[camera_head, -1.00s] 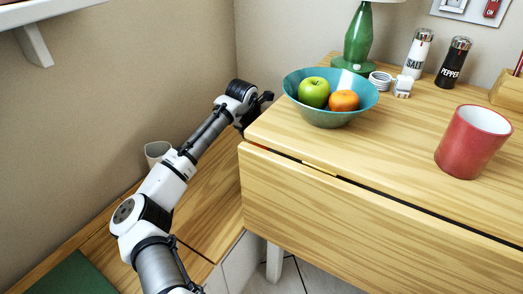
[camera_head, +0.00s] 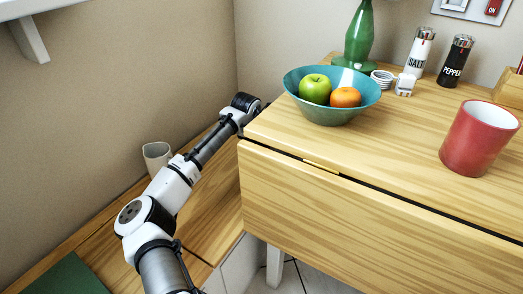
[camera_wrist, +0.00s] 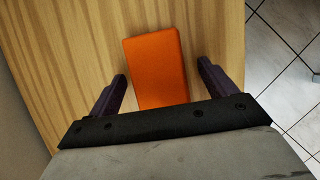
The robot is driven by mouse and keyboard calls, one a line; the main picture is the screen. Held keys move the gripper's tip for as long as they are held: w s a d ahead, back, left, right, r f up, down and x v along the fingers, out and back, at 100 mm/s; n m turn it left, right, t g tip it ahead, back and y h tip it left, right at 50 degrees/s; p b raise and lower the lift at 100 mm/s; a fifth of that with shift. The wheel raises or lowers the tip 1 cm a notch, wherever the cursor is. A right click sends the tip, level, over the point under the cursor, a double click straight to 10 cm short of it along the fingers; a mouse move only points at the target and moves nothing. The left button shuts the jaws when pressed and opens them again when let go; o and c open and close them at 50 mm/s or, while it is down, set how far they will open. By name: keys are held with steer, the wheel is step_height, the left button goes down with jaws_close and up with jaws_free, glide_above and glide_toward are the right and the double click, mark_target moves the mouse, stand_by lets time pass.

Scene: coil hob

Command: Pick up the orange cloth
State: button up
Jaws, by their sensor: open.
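An orange cloth (camera_wrist: 155,68), a flat folded-looking rectangle, lies on a wooden surface (camera_wrist: 75,40) in the wrist view. My gripper (camera_wrist: 160,82) is open, with one dark finger on each side of the cloth's near part. The fingers are apart from the cloth's sides, and the near end of the cloth is hidden behind the gripper body. I cannot tell how high the fingers are above the surface. In the head view the cloth does not show, and my gripper is hidden behind the table corner.
A drop-leaf table (camera_head: 350,220) stands right of my arm. It bears a teal bowl (camera_head: 325,115) with fruit, a red mug (camera_head: 478,138), and salt (camera_head: 419,52) and pepper (camera_head: 455,60) shakers. A pale cup (camera_head: 157,156) stands left of my arm. A tiled floor (camera_wrist: 285,75) lies beyond the surface's right edge.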

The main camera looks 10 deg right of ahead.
steer(key=shift+c, duration=0.3)
steer(key=c, duration=1)
step_height(320, 180, up, 20)
steer(key=p, duration=0.5)
steer(key=shift+r+p, duration=0.25)
steer(key=shift+p, duration=0.05)
